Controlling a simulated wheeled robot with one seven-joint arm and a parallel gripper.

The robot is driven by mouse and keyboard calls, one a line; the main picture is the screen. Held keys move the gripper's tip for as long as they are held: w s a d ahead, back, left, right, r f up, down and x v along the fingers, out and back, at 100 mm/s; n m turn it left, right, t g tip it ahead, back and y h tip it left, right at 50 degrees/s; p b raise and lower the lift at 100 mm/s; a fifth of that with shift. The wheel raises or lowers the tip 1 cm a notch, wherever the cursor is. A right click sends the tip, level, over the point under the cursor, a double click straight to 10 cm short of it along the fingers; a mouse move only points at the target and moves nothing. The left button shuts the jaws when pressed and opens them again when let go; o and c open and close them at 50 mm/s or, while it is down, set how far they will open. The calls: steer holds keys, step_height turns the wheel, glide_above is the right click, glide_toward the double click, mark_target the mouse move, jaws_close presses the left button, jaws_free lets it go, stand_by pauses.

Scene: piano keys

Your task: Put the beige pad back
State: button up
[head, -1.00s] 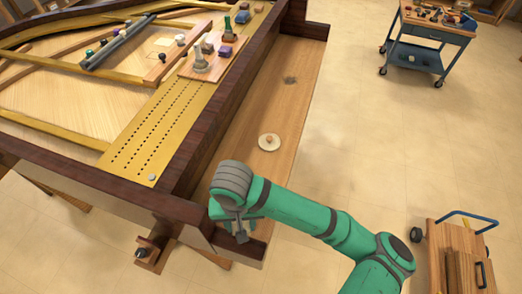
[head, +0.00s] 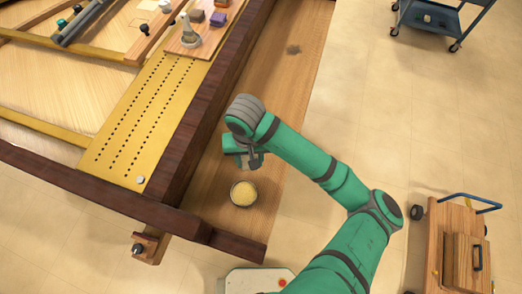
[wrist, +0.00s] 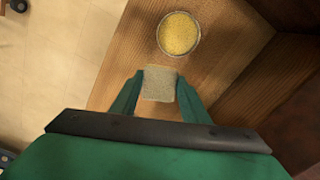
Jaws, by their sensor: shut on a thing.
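The beige pad (wrist: 159,84) is a small, rough, squarish piece. In the wrist view it sits between the two green fingers of my gripper (wrist: 158,97), which is shut on it. In the head view my gripper (head: 250,160) is over the bare wooden key bed (head: 300,70), just beyond a round bowl of yellow grains (head: 243,193). The wrist view also shows this bowl (wrist: 179,34), ahead of the pad and apart from it. The pad's height above the wood is hard to tell.
A dark wooden rail (head: 205,120) runs along the left of the key bed. A board with small blocks and a pale bottle (head: 187,33) lies on the piano frame. A wooden cart (head: 458,245) stands at right. The far key bed is mostly clear.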

steer(key=w, duration=0.1)
steer(key=w+d+f, duration=0.1)
steer(key=w+d, duration=0.1)
steer(key=shift+w+f, duration=0.25)
steer(key=shift+f, duration=0.15)
steer(key=w+f, duration=0.1)
steer(key=w+d+f, duration=0.1)
steer(key=f, duration=0.1)
steer(key=w+f, duration=0.1)
steer(key=f, duration=0.1)
steer(key=shift+w+d+f, duration=0.1)
steer(key=shift+w+d, duration=0.1)
steer(key=shift+w, duration=0.15)
steer(key=shift+w+f, duration=0.15)
steer(key=shift+f, duration=1.55)
steer(key=shift+f, duration=0.15)
steer(key=o, duration=1.1)
step_height(320, 180, up, 12)
